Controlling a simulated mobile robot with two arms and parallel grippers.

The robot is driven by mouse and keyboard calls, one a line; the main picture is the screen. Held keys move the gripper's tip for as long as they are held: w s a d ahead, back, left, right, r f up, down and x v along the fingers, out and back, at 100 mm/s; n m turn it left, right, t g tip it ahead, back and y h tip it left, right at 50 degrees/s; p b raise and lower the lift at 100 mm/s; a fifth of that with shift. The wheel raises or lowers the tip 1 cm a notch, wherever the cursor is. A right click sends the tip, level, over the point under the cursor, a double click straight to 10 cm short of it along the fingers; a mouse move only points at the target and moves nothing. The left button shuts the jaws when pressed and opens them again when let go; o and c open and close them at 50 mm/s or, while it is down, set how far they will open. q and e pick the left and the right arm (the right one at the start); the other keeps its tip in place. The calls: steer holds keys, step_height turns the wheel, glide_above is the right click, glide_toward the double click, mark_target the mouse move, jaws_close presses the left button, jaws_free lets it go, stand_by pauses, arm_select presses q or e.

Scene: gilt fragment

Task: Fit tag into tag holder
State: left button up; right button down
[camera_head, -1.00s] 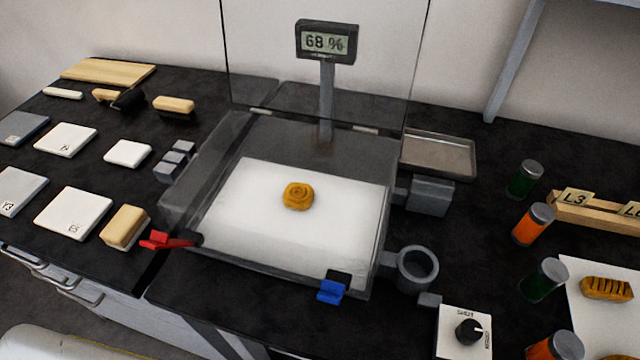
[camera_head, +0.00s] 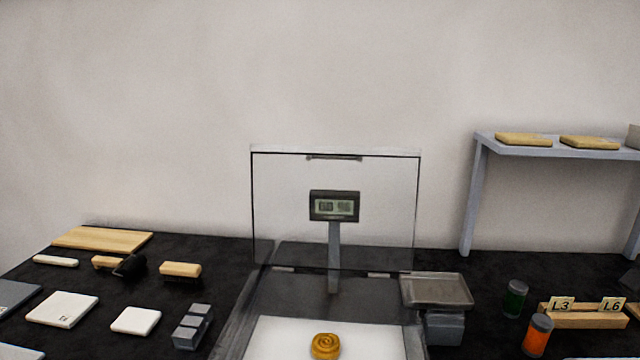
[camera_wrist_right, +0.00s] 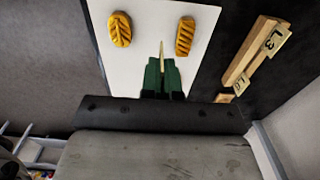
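The wooden tag holder (camera_head: 585,319) is on the black counter at the right of the head view, with tag L3 (camera_head: 561,304) and tag L6 (camera_head: 612,304) standing in it. The holder (camera_wrist_right: 240,62) also shows at upper right in the right wrist view, with tag L3 (camera_wrist_right: 275,42) on it and another tag (camera_wrist_right: 240,85) nearer, partly readable. My right gripper (camera_wrist_right: 163,72) has green fingers, closed on a thin pale tag (camera_wrist_right: 161,52) seen edge-on. Its face cannot be read. The gripper is left of the holder, over a white sheet's near edge. My left gripper is not in view.
Two gilt fragments (camera_wrist_right: 120,29) (camera_wrist_right: 185,35) lie on the white sheet (camera_wrist_right: 152,20), beyond the fingers. Green (camera_head: 515,298) and orange (camera_head: 537,334) jars stand left of the holder. A shelf (camera_head: 555,148) overhangs the right side.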

steer(key=w+a+n+p, duration=0.1)
steer(key=a+n, duration=0.1)
steer(key=a, duration=0.1)
steer(key=w+a+f+n+p, duration=0.1)
steer(key=a+n, duration=0.1)
steer(key=a, duration=0.2)
steer(key=w+a+f+n+p, duration=0.1)
steer(key=a+n, duration=0.2)
steer(key=shift+w+a+f+p, duration=0.1)
steer(key=shift+w+a+p, duration=0.1)
steer(key=shift+p, duration=0.15)
steer(key=a+n+p, duration=0.1)
steer(key=a+n, duration=0.3)
steer(key=a, duration=0.2)
steer(key=s+a+f+n+p, duration=0.1)
steer(key=a+n+p, duration=0.1)
steer(key=a+n, duration=0.2)
steer(key=s+a+f+n+p, duration=0.1)
steer(key=a+n, duration=0.3)
steer(key=a, duration=0.4)
steer(key=shift+s+a+p, duration=0.1)
steer(key=shift+a+p, duration=0.05)
steer(key=shift+p, duration=0.3)
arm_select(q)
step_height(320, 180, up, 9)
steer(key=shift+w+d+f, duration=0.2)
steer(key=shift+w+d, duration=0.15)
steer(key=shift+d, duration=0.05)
arm_select(e)
steer(key=shift+f, duration=0.1)
